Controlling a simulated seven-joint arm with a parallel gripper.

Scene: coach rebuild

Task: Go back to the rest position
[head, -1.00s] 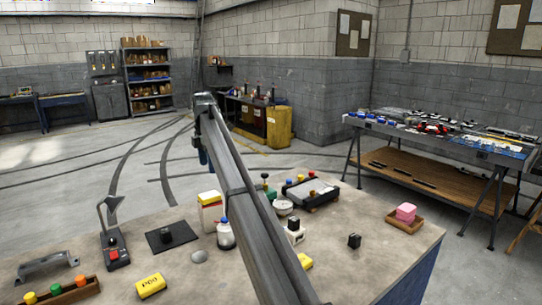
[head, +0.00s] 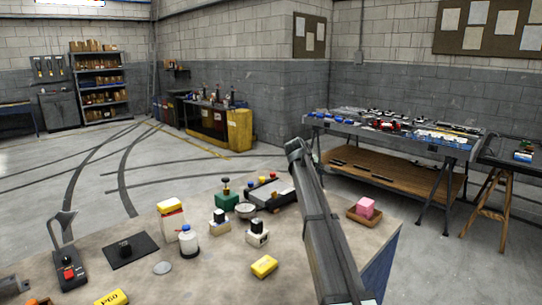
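My arm (head: 325,235) reaches up from the bottom edge, right of the middle, in the head view. Its far end (head: 297,148) stands above the back edge of the worktable (head: 215,275). I cannot make out any gripper fingers, so whether my gripper is open or holds something does not show. The part of the tabletop behind the arm is hidden.
Left of the arm stand a white block with a black top (head: 258,238), a green box (head: 224,202), a bowl (head: 246,212), a white bottle (head: 190,246) and a lever box (head: 69,270). A second bench (head: 390,128) stands behind to the right.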

